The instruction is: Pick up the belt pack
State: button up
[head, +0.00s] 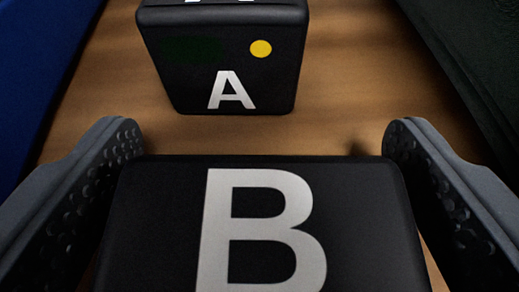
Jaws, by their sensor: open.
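A black box marked with a white "B" (160,220) lies between the two fingers of my gripper (255,150). The fingers are open, one on each side of the box, and their tips reach a little past its far edge. A second black box marked "A" (200,65) stands beyond, with a yellow dot and a dark green patch on its near face. Neither box bears the words belt pack, so I cannot tell which one is it. The near end of the "B" box is cut off by the frame.
Both boxes are on a brown wooden surface (345,95). A blue object (35,60) runs along the left edge, and a dark object (470,60) along the right. A strip of bare wood separates the two boxes.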

jog(key=shift+w+f, duration=0.1)
jog(key=shift+w, duration=0.15)
jog(key=c, duration=1.1)
jog(key=shift+c, duration=0.2)
